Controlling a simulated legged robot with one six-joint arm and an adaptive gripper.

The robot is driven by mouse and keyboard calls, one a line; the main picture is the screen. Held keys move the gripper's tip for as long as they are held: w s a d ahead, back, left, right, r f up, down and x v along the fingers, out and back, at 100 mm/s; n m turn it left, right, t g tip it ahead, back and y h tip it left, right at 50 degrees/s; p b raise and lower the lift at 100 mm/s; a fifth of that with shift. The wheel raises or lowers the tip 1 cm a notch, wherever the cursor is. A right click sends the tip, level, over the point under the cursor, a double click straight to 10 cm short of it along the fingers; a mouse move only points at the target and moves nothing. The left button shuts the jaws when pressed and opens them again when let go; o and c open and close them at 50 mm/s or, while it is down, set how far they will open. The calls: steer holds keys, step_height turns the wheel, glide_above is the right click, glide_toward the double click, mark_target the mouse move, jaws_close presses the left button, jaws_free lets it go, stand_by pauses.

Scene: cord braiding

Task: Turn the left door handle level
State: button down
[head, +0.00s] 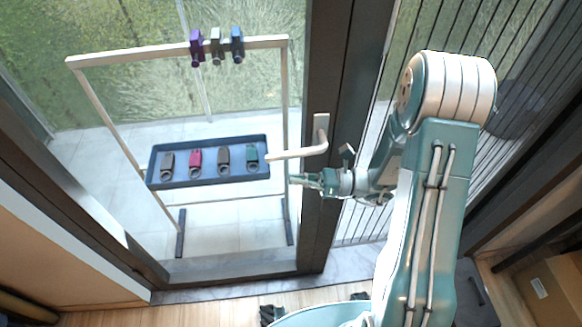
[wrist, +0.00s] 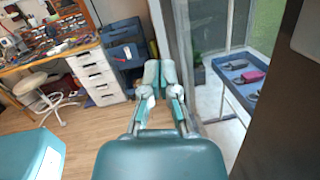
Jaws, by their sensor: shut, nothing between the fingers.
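A pale lever door handle (head: 298,152) is mounted on a light plate on the dark door frame (head: 318,75) in the head view. Its lever points left from the plate and dips slightly toward its free end in the picture. My gripper (head: 293,180) is just below the lever in the head view, pointing left, and it looks apart from it. The gripper is shut and empty. In the wrist view the closed fingers (wrist: 159,76) are at the centre, and the handle is not visible there.
Beyond the glass, a rack (head: 180,46) carries several coloured clips and a blue tray (head: 208,143) of several more. A workbench (wrist: 50,52), white drawers (wrist: 97,72) and a stool (wrist: 45,88) show in the wrist view. Slatted panelling (head: 505,45) stands right of the frame.

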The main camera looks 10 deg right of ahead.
steer(key=s+d+f, duration=0.1)
steer(key=d+f, duration=0.4)
steer(key=d, duration=0.2)
steer(key=shift+a, duration=0.1)
